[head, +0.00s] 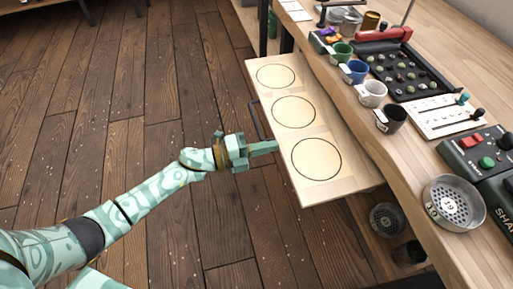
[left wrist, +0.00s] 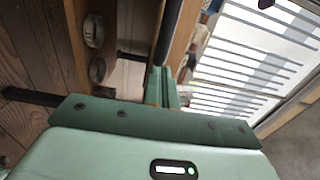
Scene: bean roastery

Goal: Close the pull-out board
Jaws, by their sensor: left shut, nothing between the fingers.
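The pull-out board (head: 323,112) is a pale wooden panel with three dark circle outlines, standing out from under the counter in the head view. A dark bar handle (head: 256,119) runs along its left front edge. My left gripper (head: 274,146) is shut and empty, its fingertips at that front edge, just below the handle's near end. I cannot tell whether they touch the board. In the left wrist view the shut fingers (left wrist: 161,88) point up the picture, close to a dark bar. My right gripper is not in view.
The counter (head: 440,165) holds several cups, a black bean tray (head: 401,70), a metal sieve (head: 455,203) and a dark green control box (head: 477,150). Another round metal sieve (head: 386,220) sits on a lower shelf. The wooden floor (head: 130,120) left of the board is clear.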

